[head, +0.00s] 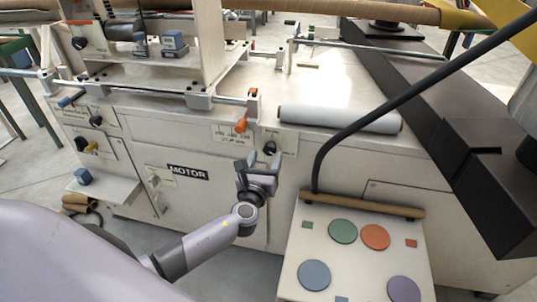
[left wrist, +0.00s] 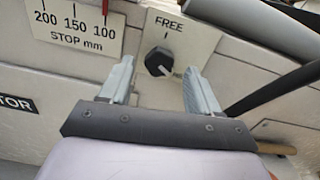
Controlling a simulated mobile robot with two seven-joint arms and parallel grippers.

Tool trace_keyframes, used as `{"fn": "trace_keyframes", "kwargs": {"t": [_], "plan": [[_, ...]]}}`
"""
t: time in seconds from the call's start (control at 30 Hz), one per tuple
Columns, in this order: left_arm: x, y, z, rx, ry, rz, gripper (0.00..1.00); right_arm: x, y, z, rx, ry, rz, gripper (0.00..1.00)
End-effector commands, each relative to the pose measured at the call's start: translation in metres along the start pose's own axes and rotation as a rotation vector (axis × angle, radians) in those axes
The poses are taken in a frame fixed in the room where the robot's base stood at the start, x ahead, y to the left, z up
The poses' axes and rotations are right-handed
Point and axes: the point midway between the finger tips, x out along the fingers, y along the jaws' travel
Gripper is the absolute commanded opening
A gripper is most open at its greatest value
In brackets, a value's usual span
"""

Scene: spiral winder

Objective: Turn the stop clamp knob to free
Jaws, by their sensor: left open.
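The stop clamp knob (head: 270,148) is a small black knob on the front of the white machine. In the left wrist view the knob (left wrist: 157,61) sits on a cream plate under the word FREE (left wrist: 169,24) and a short tick. Its pale pointer mark faces down and right, away from the tick. My left gripper (head: 265,160) is open in front of the panel, just below the knob in the head view. In the left wrist view its two fingers (left wrist: 160,82) are on either side of the knob's line, apart from it. My right gripper is not in view.
A STOP mm scale (left wrist: 75,28) is left of the knob. An orange-tipped lever (head: 241,124) stands out above left of it. A grey-white roll (head: 340,118) lies on the machine top.

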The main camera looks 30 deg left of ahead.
Motion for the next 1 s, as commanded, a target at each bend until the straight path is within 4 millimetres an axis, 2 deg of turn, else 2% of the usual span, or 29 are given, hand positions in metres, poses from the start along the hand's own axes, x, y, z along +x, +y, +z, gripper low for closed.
{"fn": "trace_keyframes", "kwargs": {"t": [0.1,0.23,0.6,0.77,0.8,1.0], "plan": [[0.015,0.0,-0.001,-0.002,-0.001,0.002,0.62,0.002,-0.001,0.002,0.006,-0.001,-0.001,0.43],[0.025,0.0,0.0,-0.002,0.0,0.0,0.62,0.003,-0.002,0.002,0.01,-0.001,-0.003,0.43],[0.03,0.0,0.0,-0.002,0.001,0.001,0.62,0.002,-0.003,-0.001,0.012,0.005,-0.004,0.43],[0.03,0.0,0.0,-0.002,0.001,0.001,0.1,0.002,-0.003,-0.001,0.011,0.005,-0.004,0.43],[0.029,0.0,0.0,-0.002,0.001,0.0,0.06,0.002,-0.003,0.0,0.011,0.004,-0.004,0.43],[0.029,0.0,-0.001,-0.011,0.001,0.0,0.06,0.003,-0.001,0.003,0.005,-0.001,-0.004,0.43]]}}
